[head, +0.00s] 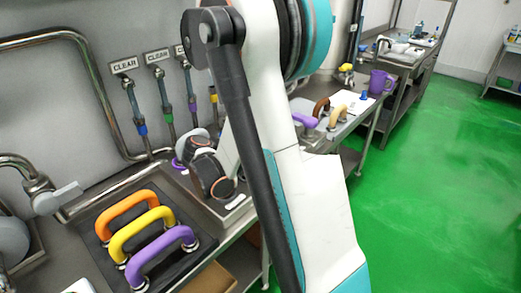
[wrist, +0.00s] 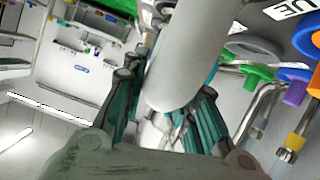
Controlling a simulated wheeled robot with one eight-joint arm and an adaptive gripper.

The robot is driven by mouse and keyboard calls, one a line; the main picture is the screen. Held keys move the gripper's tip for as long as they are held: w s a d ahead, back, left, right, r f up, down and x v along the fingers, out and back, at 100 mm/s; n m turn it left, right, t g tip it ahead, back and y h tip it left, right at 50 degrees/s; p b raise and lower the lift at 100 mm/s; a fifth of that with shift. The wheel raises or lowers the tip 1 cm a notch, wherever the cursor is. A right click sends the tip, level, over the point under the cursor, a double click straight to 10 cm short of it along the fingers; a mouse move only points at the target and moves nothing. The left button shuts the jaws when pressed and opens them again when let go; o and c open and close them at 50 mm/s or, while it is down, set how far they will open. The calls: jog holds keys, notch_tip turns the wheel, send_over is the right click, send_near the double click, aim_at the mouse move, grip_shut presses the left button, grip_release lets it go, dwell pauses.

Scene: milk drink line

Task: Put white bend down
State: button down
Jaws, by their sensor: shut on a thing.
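In the wrist view, my gripper (wrist: 165,88) has its dark green fingers on either side of a thick white tube, the white bend (wrist: 192,45). The gripper is shut on it. The bend fills the top middle of the view, and its far end runs out of the frame. In the head view, my arm crosses the middle, with its dark wrist joints over the steel counter. There the fingers and the white bend cannot be made out clearly behind the arm.
Orange (head: 133,208), yellow (head: 142,232) and purple (head: 162,254) bends stand on a black mat (head: 202,247) at lower left. A further counter carries more bends and a purple jug (head: 380,82). Green floor is open at right.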

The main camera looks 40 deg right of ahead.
jog(key=shift+f, duration=0.2)
jog(key=c, duration=1.3)
grip_release()
jog(key=shift+a, duration=0.1)
jog(key=p+v, duration=0.3)
jog(key=v, duration=0.8)
jog(key=shift+s+a+r+n+t+y, duration=1.1)
jog(key=shift+s+a+n+y, duration=1.35)
jog(key=shift+a, duration=1)
jog(key=shift+s+a+r+n+t+y, duration=1.15)
jog(key=shift+s+a+n+y, duration=1.35)
jog(key=shift+a, duration=1)
jog(key=shift+s+a+r+n+t+y, duration=1.1)
jog(key=shift+s+a+n+y, duration=0.9)
jog(key=shift+a+n, duration=1.15)
jog(key=shift+s+a+f+m, duration=0.15)
jog(key=shift+a+f+m, duration=0.05)
jog(key=shift+a+m, duration=0.1)
